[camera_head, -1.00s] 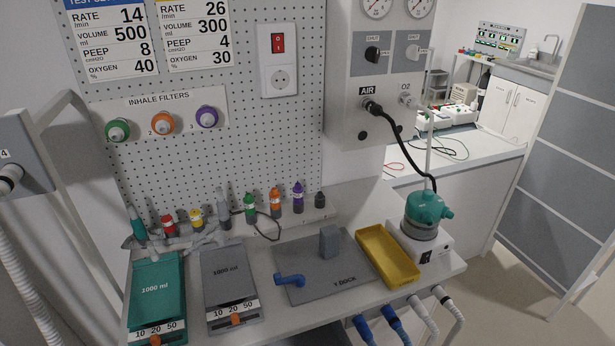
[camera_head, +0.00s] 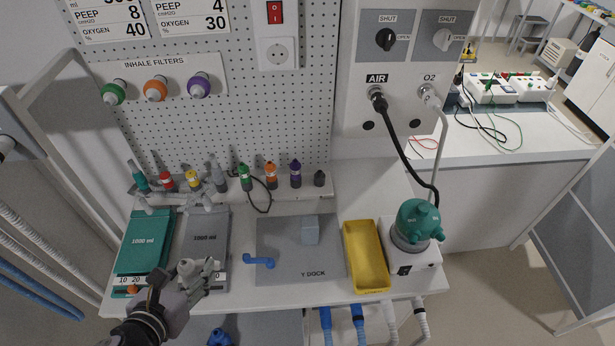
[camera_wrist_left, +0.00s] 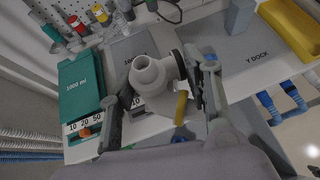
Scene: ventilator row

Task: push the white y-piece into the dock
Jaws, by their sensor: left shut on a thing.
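The white y-piece (camera_head: 197,268) is held by my left gripper (camera_head: 188,288), low over the front of the grey 1000 ml bag. In the left wrist view the y-piece (camera_wrist_left: 152,76) sits between the two fingers of the left gripper (camera_wrist_left: 160,100), its round open port facing the camera. The dock is a flat grey plate marked Y DOCK (camera_head: 290,267), to the right of the y-piece and apart from it. A grey block (camera_head: 310,230) stands on its back part. A blue elbow piece (camera_head: 259,262) lies at its left edge. My right gripper is not in view.
A yellow tray (camera_head: 366,262) and a teal-topped humidifier (camera_head: 417,222) stand right of the dock. A teal 1000 ml bag (camera_head: 145,242) lies at the left. Several coloured bottles line the back ledge. Blue and white hoses hang at the table's front edge.

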